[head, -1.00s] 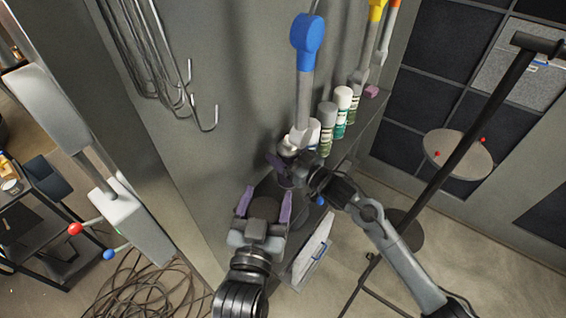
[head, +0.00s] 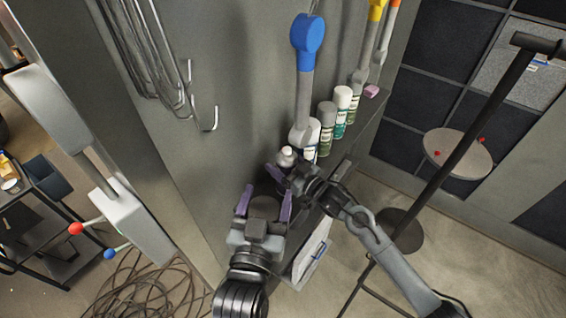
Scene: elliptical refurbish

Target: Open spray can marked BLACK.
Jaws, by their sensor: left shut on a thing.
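My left gripper (head: 264,205) is the lower one, with two purple fingers. It is shut on a dark round thing (head: 266,203) that looks like a black cap or can top; no label shows. My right gripper (head: 287,171) is just above and to the right of it. A small silver-and-white spray can top (head: 287,156) shows at the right gripper's fingers. The can's body is hidden behind the gripper, so I cannot read BLACK or tell how tightly the fingers close on it.
Several spray cans stand on the shelf against the grey wall, among them a green-grey one (head: 326,116) and a white-capped one (head: 342,100). A pink block (head: 371,91) lies at the shelf's far end.

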